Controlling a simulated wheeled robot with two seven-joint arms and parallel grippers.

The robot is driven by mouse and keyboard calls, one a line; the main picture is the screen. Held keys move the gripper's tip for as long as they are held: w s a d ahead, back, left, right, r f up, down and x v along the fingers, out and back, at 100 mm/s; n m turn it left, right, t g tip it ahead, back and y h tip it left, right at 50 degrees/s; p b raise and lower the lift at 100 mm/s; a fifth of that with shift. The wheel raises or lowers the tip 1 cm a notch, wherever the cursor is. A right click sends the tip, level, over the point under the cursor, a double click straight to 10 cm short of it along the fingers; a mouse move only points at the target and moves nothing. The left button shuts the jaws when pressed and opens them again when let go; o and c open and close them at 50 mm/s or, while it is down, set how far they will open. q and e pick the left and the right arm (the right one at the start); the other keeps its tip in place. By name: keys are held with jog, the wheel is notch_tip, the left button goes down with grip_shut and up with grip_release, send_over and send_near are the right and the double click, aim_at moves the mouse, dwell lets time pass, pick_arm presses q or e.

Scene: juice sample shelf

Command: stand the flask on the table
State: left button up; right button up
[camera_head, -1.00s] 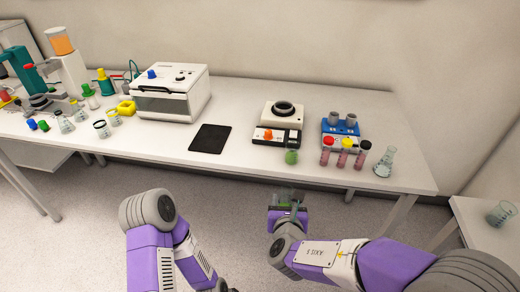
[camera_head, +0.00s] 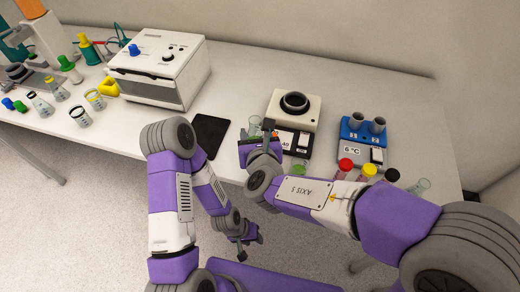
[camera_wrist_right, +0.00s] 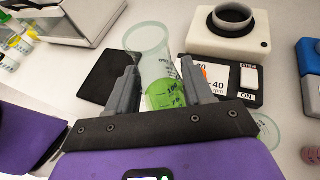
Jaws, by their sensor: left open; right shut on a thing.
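The flask is a clear, graduated glass vessel with green liquid in its lower part (camera_wrist_right: 165,92). My right gripper (camera_wrist_right: 148,92) is shut on it, with one finger on each side. In the head view the flask's glass (camera_head: 255,125) shows just beyond the right gripper (camera_head: 258,142), over the table (camera_head: 235,90) between the black pad and the white device. I cannot tell whether its base touches the table. My left gripper (camera_head: 248,244) is open and empty, in front of the table and below its top.
The black pad (camera_head: 210,134) lies left of the flask, and the white device with a switch (camera_head: 294,108) stands right of it. Another green-tinted glass vessel (camera_head: 300,168) stands near the front edge. Capped tubes (camera_head: 345,166) and a blue device (camera_head: 362,140) are further right.

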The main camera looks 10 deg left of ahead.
notch_tip(320, 180, down, 5)
jog(key=shift+s+f+b, duration=0.1)
jog(key=shift+s+b, duration=0.05)
jog(key=shift+b, duration=0.9)
notch_tip(320, 180, down, 5)
jog(key=shift+r+b, duration=0.2)
jog(key=shift+b, duration=0.8)
jog(key=shift+f, duration=0.1)
jog(key=o, duration=1.1)
